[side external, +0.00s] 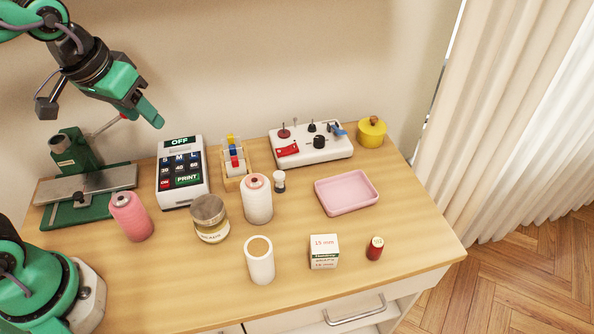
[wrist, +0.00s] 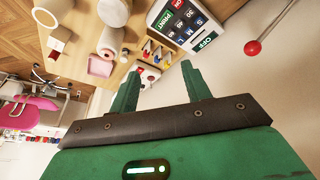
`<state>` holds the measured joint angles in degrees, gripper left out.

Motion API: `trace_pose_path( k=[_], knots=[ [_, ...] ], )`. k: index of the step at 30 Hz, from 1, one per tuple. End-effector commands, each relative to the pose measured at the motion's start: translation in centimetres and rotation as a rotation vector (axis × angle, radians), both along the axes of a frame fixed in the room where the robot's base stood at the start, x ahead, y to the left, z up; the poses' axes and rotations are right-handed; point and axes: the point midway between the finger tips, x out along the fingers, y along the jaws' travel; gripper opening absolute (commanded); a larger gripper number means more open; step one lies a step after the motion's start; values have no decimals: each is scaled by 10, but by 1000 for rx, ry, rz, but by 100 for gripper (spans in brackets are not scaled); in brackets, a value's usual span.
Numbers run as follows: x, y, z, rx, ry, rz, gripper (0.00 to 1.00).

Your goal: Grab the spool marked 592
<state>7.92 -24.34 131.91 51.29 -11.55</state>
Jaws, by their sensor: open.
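Several spools stand on the wooden table, and I cannot read the number 592 on any of them. A small red spool (side external: 375,250) with a pale top is at the front right. A pink spool (side external: 131,217) stands at the left. A white spool (side external: 257,203) with a pinkish top stands in the middle, also in the wrist view (wrist: 110,42). My gripper (side external: 150,108) is open and empty, high at the upper left, well away from the spools. Its two fingers show apart in the wrist view (wrist: 160,82).
A white control panel (side external: 312,150) and a yellow pot (side external: 371,132) are at the back. A green press (side external: 85,180) is at the left.

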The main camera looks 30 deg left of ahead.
Motion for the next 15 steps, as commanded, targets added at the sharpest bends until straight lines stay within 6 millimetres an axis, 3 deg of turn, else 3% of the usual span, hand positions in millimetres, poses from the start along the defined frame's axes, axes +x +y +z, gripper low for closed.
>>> trace_pose_path(
  k=[15],
  knots=[
    [75, -77, -14, -28, 126, 1, 48]
  ],
)
